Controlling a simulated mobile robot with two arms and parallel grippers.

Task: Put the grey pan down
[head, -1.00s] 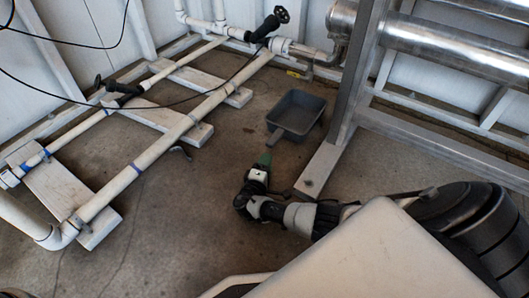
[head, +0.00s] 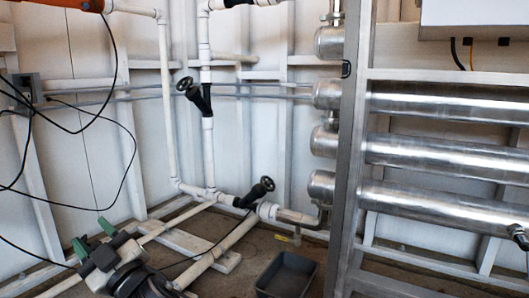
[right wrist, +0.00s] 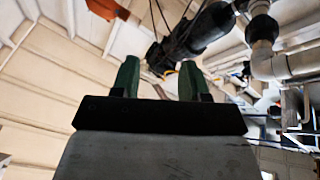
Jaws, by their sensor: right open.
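The grey pan (head: 286,275) rests on the floor, low in the middle of the head view, beside the foot of the metal frame. Its lower part is cut off by the picture edge, and its handle is out of view. My right gripper (head: 93,238) is at the lower left of the head view, well to the left of the pan and apart from it. Its green fingers point up and are spread. In the right wrist view the gripper (right wrist: 160,66) shows open with nothing between the fingers. My left gripper is not in view.
A metal frame (head: 347,150) with shiny steel cylinders (head: 440,155) fills the right. Black cables (head: 128,150) hang at the left.

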